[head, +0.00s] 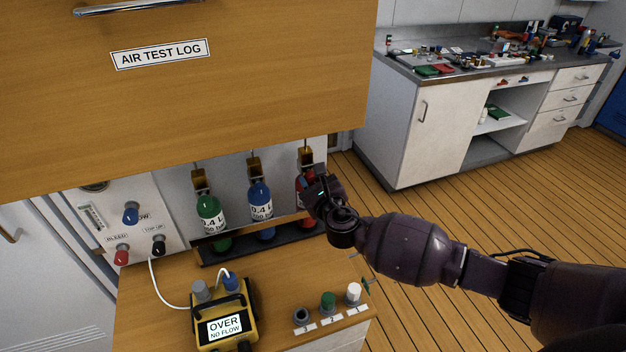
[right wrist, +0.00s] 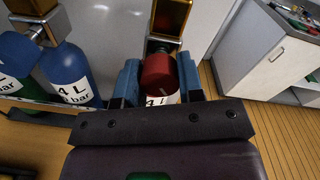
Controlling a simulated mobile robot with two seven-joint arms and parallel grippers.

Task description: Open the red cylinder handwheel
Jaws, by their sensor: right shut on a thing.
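The red cylinder (head: 303,184) stands at the right end of a row of three, mostly hidden behind my right gripper (head: 318,192). In the right wrist view, the blue fingers of my right gripper (right wrist: 158,80) are on either side of a rounded red part, the red cylinder handwheel (right wrist: 158,74), and shut on it. A light tick mark shows on its lower edge. The brass valve block (right wrist: 170,16) is above it, and part of the white label shows below. How far the handwheel is turned cannot be told. My left gripper is not in view.
The blue cylinder (head: 260,198) stands close on the left, with the green cylinder (head: 210,208) beyond it, in a dark rack (head: 245,250). A wooden cabinet front (head: 200,95) overhangs them. A yellow meter (head: 222,312) reads OVER, NO FLOW. Several knobs stand on the bench.

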